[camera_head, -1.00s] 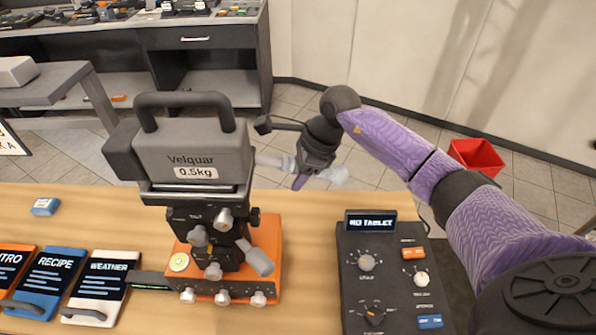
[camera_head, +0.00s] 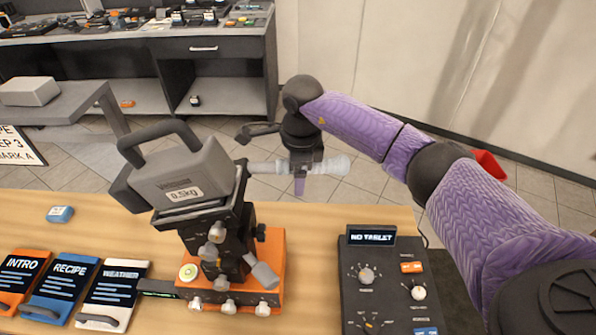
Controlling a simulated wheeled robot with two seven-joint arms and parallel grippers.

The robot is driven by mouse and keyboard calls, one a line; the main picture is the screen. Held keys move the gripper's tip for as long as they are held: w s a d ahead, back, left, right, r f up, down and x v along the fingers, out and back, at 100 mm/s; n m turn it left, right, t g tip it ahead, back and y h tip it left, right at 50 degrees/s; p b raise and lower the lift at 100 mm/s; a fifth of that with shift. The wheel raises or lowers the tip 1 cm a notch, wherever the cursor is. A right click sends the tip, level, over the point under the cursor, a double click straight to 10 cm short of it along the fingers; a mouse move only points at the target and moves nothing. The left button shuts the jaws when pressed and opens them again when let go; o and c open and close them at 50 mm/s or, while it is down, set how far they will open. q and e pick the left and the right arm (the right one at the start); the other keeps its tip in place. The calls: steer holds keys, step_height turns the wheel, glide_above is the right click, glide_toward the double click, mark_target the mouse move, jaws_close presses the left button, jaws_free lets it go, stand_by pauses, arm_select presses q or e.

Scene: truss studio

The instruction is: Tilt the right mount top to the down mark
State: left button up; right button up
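The mount (camera_head: 209,245) stands on an orange base (camera_head: 271,262) on the wooden table. Its top carries a grey block (camera_head: 186,174) marked 0.5kg with a dark carry handle. The top and block are clearly tilted, lower on the left side. A pale grey tilt handle (camera_head: 336,166) sticks out to the right from the mount top. My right gripper (camera_head: 301,172) is around this handle and appears shut on it. The down mark cannot be made out. A round bubble level (camera_head: 188,272) sits on the orange base. My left gripper is not in view.
A black control box (camera_head: 386,295) with a NO TABLET display stands right of the mount. INTRO, RECIPE and WEATHER tablets (camera_head: 62,287) lie at the left. A small blue item (camera_head: 60,214) lies behind them. A red bin (camera_head: 489,168) stands beyond the table.

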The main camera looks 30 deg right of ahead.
steer(key=r, duration=1)
steer(key=shift+s+d, duration=0.15)
steer(key=shift+d, duration=0.05)
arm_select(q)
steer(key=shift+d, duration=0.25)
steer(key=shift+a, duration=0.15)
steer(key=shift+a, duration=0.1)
arm_select(e)
steer(key=shift+f, duration=0.1)
